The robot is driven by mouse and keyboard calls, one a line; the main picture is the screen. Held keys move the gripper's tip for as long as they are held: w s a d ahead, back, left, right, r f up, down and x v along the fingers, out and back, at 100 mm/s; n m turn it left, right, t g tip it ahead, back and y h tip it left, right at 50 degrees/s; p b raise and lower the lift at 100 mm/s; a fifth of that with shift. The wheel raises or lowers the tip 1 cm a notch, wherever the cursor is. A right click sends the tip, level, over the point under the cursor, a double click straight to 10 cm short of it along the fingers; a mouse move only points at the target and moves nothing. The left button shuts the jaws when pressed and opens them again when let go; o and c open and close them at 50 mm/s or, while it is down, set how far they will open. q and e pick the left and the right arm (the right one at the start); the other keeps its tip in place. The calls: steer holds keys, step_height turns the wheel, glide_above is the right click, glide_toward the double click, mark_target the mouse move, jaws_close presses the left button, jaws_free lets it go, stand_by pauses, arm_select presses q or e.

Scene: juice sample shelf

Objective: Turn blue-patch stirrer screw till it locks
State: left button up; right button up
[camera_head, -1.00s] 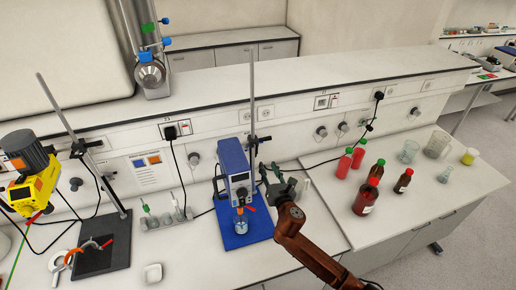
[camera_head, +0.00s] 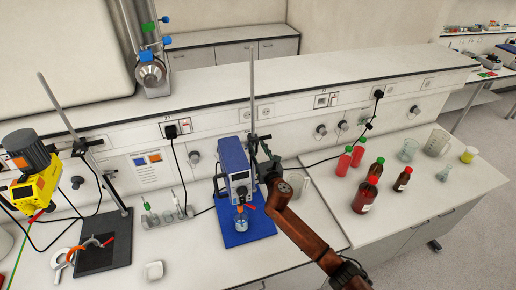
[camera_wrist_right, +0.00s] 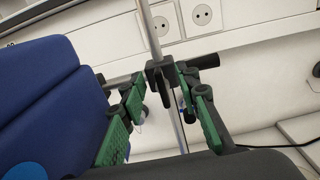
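The blue stirrer (camera_head: 235,168) stands upright over a blue base plate (camera_head: 240,228), in front of a metal rod (camera_head: 252,90). In the right wrist view its blue body (camera_wrist_right: 50,100) fills the left side, with a lighter blue patch (camera_wrist_right: 24,171) at the bottom corner. A dark clamp with a screw (camera_wrist_right: 162,80) sits on the rod, seen between my fingertips. My right gripper (camera_head: 264,163) is beside the stirrer's right side, near the rod. The wrist view shows its green-padded fingers (camera_wrist_right: 160,95) apart, with no clear contact on the screw. My left gripper is out of view.
A glass vessel (camera_head: 241,222) is under the stirrer. Red bottles (camera_head: 345,162) and brown bottles (camera_head: 364,198) stand to the right. A yellow stirrer (camera_head: 35,187) stands at left. A black cable crosses the wall behind.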

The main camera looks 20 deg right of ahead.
jaws_close()
stand_by(0.6)
steer(key=m, duration=0.6)
steer(key=d+f+m+b, duration=0.1)
steer(key=m, duration=0.5)
steer(key=m+b, duration=0.1)
steer(key=m, duration=0.4)
steer(key=shift+d+f+m, duration=0.15)
steer(key=shift+f+m, duration=0.05)
steer(key=shift+m, duration=0.2)
stand_by(0.4)
